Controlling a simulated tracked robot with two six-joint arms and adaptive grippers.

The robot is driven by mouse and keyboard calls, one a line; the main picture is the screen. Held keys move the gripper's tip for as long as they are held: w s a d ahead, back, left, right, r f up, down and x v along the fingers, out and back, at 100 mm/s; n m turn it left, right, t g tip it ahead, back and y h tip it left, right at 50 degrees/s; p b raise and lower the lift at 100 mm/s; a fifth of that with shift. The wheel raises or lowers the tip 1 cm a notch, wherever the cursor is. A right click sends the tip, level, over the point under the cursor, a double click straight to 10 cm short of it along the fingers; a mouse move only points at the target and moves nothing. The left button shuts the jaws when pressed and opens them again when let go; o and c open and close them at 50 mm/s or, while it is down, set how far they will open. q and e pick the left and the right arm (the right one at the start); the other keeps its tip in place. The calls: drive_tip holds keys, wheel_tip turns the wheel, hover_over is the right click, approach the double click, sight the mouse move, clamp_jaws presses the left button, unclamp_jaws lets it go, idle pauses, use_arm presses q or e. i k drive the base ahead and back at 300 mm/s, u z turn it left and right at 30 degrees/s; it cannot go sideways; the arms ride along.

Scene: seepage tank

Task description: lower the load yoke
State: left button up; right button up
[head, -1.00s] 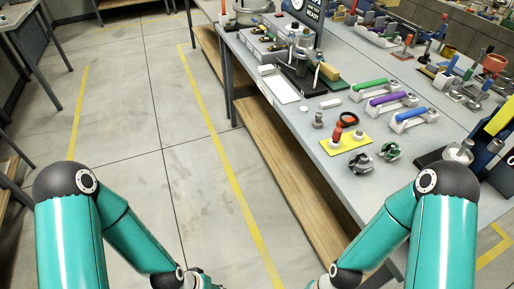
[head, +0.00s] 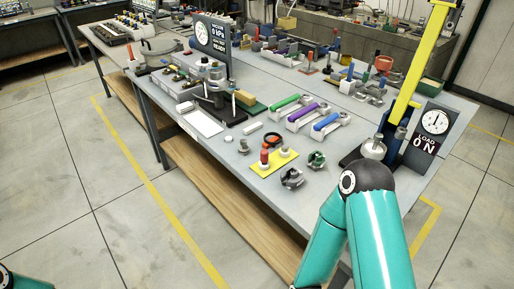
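A load stand at the right of the bench has a long yellow beam (head: 422,62), which looks like the load yoke. It slopes steeply up to the right, its top reaching the picture's upper edge. A dark blue upright (head: 391,130) stands under its lower end. A metal cup-like part (head: 373,146) sits at the stand's foot, with my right arm just in front. Neither gripper is in view; my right forearm runs out of the bottom edge, and only a bit of my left arm shows at bottom left.
A metal cell (head: 214,88) stands mid-bench by a dark display (head: 212,36). Green, purple and blue-handled tools (head: 303,112) lie right of it. A yellow plate (head: 273,162) with small pegs and two clamp-like parts (head: 292,178) lie near the front edge. Floor left is clear.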

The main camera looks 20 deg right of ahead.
sight(438, 18)
drive_tip(key=u, duration=1.4)
drive_tip(key=i, duration=0.1)
drive_tip(key=z, duration=2.95)
drive_tip(key=k, duration=0.75)
drive_tip(key=z, duration=0.25)
drive_tip(key=i, duration=0.75)
drive_tip(key=u, duration=0.45)
